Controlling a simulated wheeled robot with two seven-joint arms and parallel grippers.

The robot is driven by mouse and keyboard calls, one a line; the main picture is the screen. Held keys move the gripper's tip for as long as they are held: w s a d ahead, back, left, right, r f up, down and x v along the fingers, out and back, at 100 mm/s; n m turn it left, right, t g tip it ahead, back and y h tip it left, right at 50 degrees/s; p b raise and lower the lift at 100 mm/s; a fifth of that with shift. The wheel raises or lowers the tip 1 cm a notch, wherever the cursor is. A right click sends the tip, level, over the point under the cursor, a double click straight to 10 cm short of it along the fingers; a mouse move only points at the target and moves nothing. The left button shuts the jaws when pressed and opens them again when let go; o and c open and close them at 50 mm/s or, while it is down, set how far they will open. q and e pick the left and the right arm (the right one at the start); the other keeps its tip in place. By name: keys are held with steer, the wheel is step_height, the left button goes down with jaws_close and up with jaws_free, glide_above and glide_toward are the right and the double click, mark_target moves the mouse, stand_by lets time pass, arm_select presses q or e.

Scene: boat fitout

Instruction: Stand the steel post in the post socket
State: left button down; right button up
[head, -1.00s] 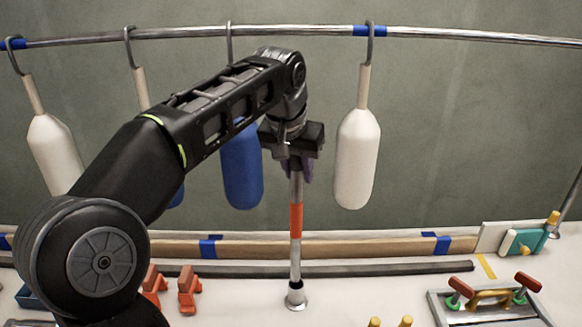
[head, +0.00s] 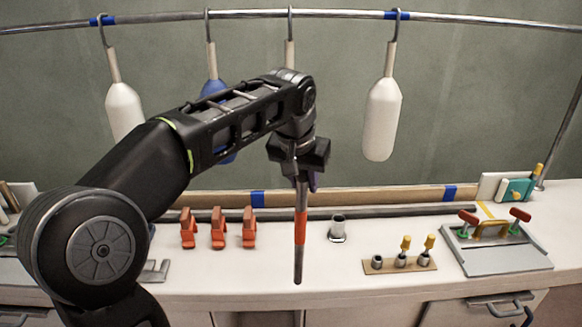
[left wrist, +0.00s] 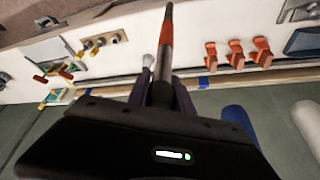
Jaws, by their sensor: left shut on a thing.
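The steel post (head: 299,260), grey with an orange-red band, hangs nearly upright from my left gripper (head: 301,178), which is shut on its upper part. The post also shows in the left wrist view (left wrist: 166,40), between the fingers of the gripper (left wrist: 163,88). The post socket (head: 338,228) is a short, empty-looking metal cup on the white bench, right of the post in the head view. The post's lower end is apart from it, lower in the picture. The socket shows partly beside the post in the left wrist view (left wrist: 148,60). My right gripper is out of view.
Orange clamps (head: 218,228) stand left of the post. A wooden holder (head: 400,264) with yellow-topped pegs and a grey hatch panel (head: 500,258) are to the right. White and blue fenders (head: 382,120) hang from a rail behind.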

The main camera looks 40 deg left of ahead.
arm_select(q)
steer(key=d+f+m+h, duration=0.1)
steer(key=d+f+m, duration=0.1)
steer(key=d+f, duration=1.2)
step_height(320, 180, down, 3)
steer(key=shift+w+d+r+m, duration=0.15)
steer(key=shift+w+d+m, duration=0.15)
steer(key=shift+d, duration=0.1)
